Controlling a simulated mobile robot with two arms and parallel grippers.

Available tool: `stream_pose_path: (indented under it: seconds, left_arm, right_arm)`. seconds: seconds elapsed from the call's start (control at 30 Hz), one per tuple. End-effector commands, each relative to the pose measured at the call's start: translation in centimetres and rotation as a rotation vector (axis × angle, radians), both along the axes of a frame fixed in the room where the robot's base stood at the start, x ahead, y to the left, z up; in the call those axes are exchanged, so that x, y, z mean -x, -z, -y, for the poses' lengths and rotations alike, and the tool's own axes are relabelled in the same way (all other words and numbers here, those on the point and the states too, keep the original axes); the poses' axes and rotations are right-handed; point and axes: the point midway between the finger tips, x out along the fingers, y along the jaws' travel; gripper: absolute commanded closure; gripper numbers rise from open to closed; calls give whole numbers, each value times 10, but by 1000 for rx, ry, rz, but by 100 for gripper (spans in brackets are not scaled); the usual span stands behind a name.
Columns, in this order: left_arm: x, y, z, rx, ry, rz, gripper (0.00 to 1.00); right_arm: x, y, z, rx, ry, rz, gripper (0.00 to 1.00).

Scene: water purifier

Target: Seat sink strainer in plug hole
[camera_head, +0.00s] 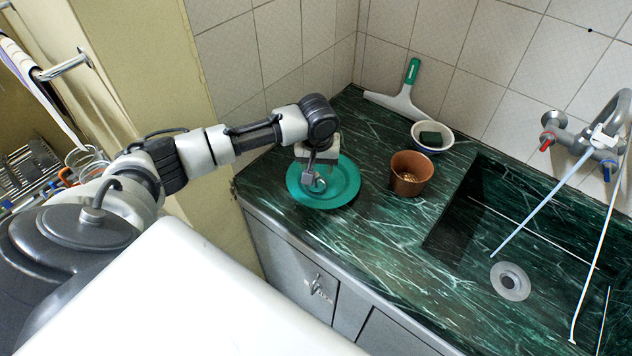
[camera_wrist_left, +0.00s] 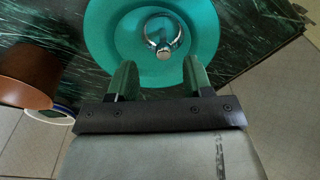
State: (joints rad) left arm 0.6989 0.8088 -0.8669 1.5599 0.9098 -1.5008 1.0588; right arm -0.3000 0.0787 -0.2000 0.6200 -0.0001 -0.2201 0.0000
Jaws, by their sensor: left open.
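The sink strainer is a small shiny metal ring with a knob. It lies on a teal plate (camera_head: 346,190) on the counter, and in the head view it is partly hidden by my gripper. In the left wrist view the strainer (camera_wrist_left: 163,40) shows clearly on the plate (camera_wrist_left: 108,30). My left gripper (camera_head: 312,180) is over the plate. Its two fingers (camera_wrist_left: 158,72) are apart with nothing between them, and the strainer lies beyond the tips. The plug hole (camera_head: 510,281) is a round grey drain in the green sink floor at right. My right gripper is not in view.
A brown pot (camera_head: 411,173) stands right of the plate. Behind it are a white bowl with a dark sponge (camera_head: 431,137) and a green-handled squeegee (camera_head: 405,98). The tap (camera_head: 590,140) and its pale hoses hang over the sink. The counter between pot and sink is clear.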

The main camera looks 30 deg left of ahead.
Motion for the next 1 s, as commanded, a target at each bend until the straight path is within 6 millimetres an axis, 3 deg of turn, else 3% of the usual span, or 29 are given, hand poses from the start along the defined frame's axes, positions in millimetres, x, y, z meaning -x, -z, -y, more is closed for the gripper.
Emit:
stream_pose_path:
  seconds: [0.37,0.67,1.0]
  left_arm:
    - [-4,47,-7,0,-1,-1,50]
    - [-4,52,-8,-1,0,2,50]
    - [-4,52,-8,-1,-1,2,100]
  right_arm:
    - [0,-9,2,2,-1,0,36]
    - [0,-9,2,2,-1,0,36]
    - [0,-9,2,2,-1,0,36]
